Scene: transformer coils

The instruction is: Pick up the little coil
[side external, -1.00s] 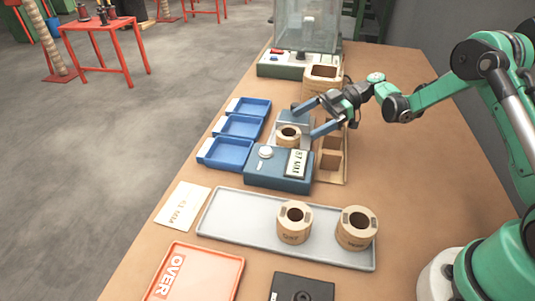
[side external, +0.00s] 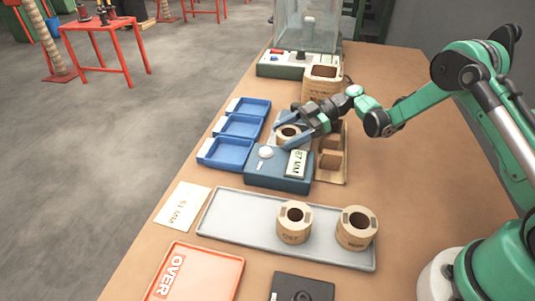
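The little coil (side external: 288,131) is a short tan ring with a dark hole. It sits upright on the plate of a blue measuring device (side external: 263,178). My gripper (side external: 286,131) is down at the coil, with one blue finger on its far side and one on its near side. The fingers partly cover the coil. I cannot tell whether they touch it or leave a small gap. Two larger tan coils stand on the grey tray: the left one (side external: 294,224) and the wider right one (side external: 357,230).
Several blue trays (side external: 225,153) line the left of the device, and a tan divided holder (side external: 331,150) stands to its right. A tan box (side external: 321,80) and a clear-walled machine (side external: 297,65) stand behind. The grey tray (side external: 240,217) has free room at its left. An orange tray (side external: 205,272) lies in front.

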